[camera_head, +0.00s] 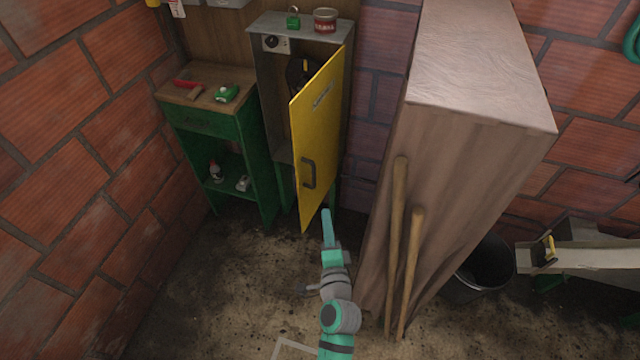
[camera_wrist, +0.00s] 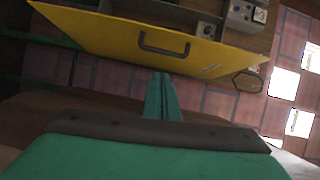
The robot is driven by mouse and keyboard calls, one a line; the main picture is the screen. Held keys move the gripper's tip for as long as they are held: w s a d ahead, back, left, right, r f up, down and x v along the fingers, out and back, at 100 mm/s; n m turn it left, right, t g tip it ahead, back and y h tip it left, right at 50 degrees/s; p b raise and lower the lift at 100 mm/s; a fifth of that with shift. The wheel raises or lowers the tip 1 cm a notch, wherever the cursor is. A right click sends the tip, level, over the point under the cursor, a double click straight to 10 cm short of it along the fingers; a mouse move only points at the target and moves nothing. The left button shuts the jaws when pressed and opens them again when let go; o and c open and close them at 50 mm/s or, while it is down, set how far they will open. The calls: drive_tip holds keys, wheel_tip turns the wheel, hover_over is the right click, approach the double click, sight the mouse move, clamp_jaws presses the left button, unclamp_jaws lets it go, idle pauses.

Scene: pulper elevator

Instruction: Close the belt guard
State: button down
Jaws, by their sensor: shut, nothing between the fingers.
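The belt guard is a yellow door panel (camera_head: 318,135) with a dark handle (camera_head: 309,174), hinged on a grey cabinet (camera_head: 270,75). It stands open, swung out toward me, and the dark inside of the cabinet shows behind it. My gripper (camera_head: 326,214) is at the lower end of the door, close to its bottom right edge; I cannot tell if it touches. In the wrist view the yellow door (camera_wrist: 110,40) and its handle (camera_wrist: 164,43) lie just beyond my gripper (camera_wrist: 162,78). The fingers are shut and empty.
A green workbench (camera_head: 215,125) stands left of the cabinet. A tall wooden box (camera_head: 455,130) with two wooden handles (camera_head: 404,250) leaning on it stands close to the right. A green padlock (camera_head: 293,18) and a red tin (camera_head: 325,20) sit on the cabinet. A dark bucket (camera_head: 480,270) is farther right.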

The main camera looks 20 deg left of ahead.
drive_tip(key=r+x, duration=0.1)
drive_tip(key=x, duration=1.1)
drive_tip(key=shift+a+r+y, duration=0.25)
drive_tip(key=shift+a+y, duration=0.05)
drive_tip(key=shift+y, duration=0.1)
